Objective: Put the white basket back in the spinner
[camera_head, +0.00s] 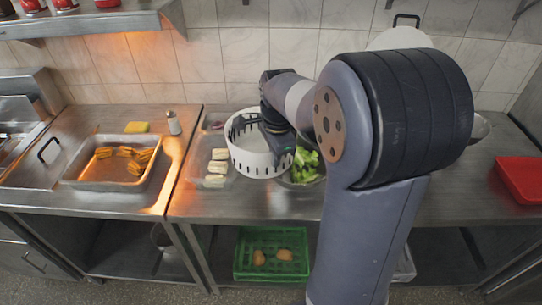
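The white basket (247,160), round with slots around its wall, is at the middle of the counter, between a clear tray and a bowl of greens. It overlaps both in the picture and looks raised a little above the counter. My gripper (278,150) reaches down over its right rim, with a dark finger against the outside of the wall. The gripper looks shut on that wall; the inner finger is hard to make out. I cannot identify the spinner for sure; my arm hides much of the counter to the right.
The clear tray (199,178) holds pale blocks. Green leaves (305,166) lie in a bowl to the right. A metal pan (77,168), yellow sponge (137,127) and shaker (174,123) stand left. A red container (521,178) is far right; a green crate (270,272) is below.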

